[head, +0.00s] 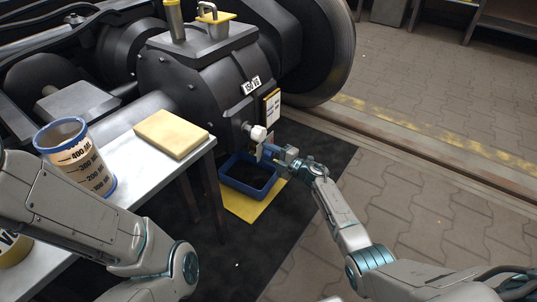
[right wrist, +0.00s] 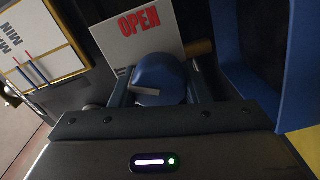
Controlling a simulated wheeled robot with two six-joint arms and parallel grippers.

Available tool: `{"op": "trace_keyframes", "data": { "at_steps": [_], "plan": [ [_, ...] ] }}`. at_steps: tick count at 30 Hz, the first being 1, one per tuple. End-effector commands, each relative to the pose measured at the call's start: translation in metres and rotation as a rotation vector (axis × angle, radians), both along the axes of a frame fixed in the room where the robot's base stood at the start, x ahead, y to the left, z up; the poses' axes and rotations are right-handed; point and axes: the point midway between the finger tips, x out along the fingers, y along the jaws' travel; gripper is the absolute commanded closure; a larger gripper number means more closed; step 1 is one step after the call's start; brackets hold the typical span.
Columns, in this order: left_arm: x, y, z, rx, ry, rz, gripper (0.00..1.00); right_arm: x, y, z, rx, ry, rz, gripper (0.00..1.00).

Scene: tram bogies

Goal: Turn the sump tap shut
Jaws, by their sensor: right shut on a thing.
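The sump is a dark box-shaped housing (head: 195,75) with a white number plate on its face. My right gripper (head: 271,151) is at the tap, above the drip tray. In the right wrist view, my right gripper (right wrist: 160,98) is shut on the tap's blue handle (right wrist: 158,72). A white tag reading OPEN (right wrist: 140,30) stands just behind the handle. In the head view my gripper partly hides the tap. My left arm crosses the lower left, its gripper out of view.
A blue tray (head: 226,179) stands on a yellow mat (head: 246,212) below the tap; its wall shows in the wrist view (right wrist: 238,62). A bench (head: 133,178) holds a measuring jug (head: 82,163) and a yellow sponge-like block (head: 171,134). A MIN/MAX gauge (right wrist: 42,42) is beside the tap.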

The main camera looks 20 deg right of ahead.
Motion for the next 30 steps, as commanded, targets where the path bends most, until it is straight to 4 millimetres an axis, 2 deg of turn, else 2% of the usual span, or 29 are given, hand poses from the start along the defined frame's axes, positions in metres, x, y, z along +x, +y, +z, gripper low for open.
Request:
{"op": "trace_keyframes", "data": {
  "at_steps": [15, 30],
  "plan": [
    [0.000, 0.000, -0.014, 0.001, 0.002, -0.001, 0.64, -0.001, 0.000, -0.005, -0.314, -0.243, 0.001, 0.81],
    [0.001, 0.000, -0.018, 0.002, 0.002, -0.002, 0.64, -0.001, 0.000, -0.005, -0.407, -0.313, 0.002, 0.81]
  ]
}}
